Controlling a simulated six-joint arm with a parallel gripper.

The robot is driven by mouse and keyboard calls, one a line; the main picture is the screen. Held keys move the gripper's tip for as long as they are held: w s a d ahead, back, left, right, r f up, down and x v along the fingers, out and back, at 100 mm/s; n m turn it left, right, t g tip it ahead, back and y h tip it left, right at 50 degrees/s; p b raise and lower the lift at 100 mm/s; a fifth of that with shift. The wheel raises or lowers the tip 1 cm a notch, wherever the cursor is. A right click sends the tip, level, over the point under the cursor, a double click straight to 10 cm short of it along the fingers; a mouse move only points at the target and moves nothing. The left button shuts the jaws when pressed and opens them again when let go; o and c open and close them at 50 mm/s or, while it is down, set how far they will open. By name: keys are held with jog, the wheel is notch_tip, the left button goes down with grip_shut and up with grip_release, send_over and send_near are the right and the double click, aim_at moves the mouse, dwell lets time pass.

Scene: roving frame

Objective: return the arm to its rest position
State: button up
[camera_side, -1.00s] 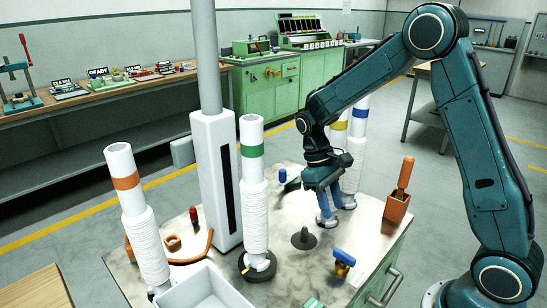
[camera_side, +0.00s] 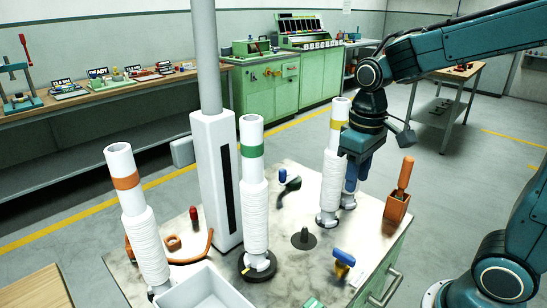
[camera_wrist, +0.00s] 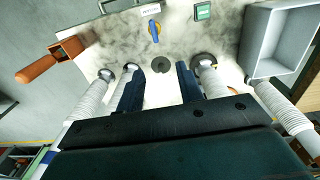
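My gripper (camera_side: 350,178) hangs fingers down at the right of the metal-topped bench (camera_side: 292,262), in front of the blue-banded white column and beside the yellow-banded white column (camera_side: 332,175). In the wrist view its two dark blue fingers (camera_wrist: 159,85) stand well apart, with only bench top and a small dark grey peg base (camera_wrist: 161,65) showing between them. The gripper is open and empty. In the side view it hides most of the blue-banded column; I cannot tell the gap between them. My upper arm reaches in from the right edge.
Orange-banded (camera_side: 143,225) and green-banded (camera_side: 253,200) white columns stand at left and middle. A white post (camera_side: 214,175) rises behind them. An orange holder (camera_side: 397,207) with a handle, a blue-and-yellow knob (camera_side: 343,260) and a grey tray (camera_side: 205,290) are on the bench. Open floor lies right.

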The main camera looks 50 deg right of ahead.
jog(key=s+a+r+t, duration=0.2)
jog(key=s+r+t, duration=0.3)
jog(key=s, duration=0.5)
jog(key=shift+s+a, duration=0.15)
jog(key=shift+s, duration=0.15)
